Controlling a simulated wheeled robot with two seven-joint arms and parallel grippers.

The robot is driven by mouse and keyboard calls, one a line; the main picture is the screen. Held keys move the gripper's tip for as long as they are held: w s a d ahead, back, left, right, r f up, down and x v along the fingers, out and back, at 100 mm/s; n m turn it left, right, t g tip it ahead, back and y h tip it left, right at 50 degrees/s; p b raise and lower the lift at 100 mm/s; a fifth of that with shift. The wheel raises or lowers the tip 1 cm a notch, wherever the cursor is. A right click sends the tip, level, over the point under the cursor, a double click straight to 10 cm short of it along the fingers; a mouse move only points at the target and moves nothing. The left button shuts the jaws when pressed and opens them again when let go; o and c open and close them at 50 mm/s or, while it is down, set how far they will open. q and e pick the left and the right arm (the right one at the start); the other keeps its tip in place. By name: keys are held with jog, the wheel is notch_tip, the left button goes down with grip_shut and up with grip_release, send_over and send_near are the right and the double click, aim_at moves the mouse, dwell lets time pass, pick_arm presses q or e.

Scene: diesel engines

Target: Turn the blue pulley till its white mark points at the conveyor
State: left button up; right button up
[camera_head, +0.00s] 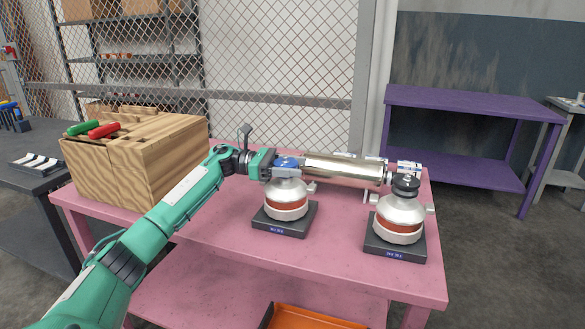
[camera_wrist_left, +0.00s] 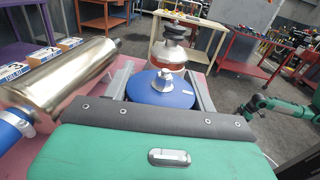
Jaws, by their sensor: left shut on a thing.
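The blue pulley (camera_head: 287,161) sits on top of the left engine (camera_head: 286,197), with a silver nut at its centre. In the left wrist view the pulley (camera_wrist_left: 160,92) lies flat between the two grey fingers. My left gripper (camera_head: 284,168) is shut on the pulley, one finger on each side. I cannot identify the conveyor for certain. My right arm's green links show at the right of the left wrist view, with a small dark gripper (camera_wrist_left: 247,112) whose jaws are too small to read.
A second engine with a black top (camera_head: 402,208) stands to the right on the pink table (camera_head: 335,245). A shiny metal cylinder (camera_head: 343,170) lies behind the engines. A wooden crate (camera_head: 140,165) stands at left. A purple table (camera_head: 460,103) stands behind; an orange tray (camera_head: 310,318) is below.

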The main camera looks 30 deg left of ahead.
pick_arm(q)
jog(key=shift+r, duration=0.1)
jog(key=o, duration=1)
jog(key=shift+s+a, duration=0.1)
jog(key=shift+a, duration=0.25)
jog(key=b+v, duration=0.1)
jog(key=v, duration=1.2)
jog(key=shift+b, duration=0.4)
pick_arm(e)
jog(key=v, duration=0.4)
jog(key=shift+w+a+r, duration=0.1)
jog(key=shift+w, duration=0.2)
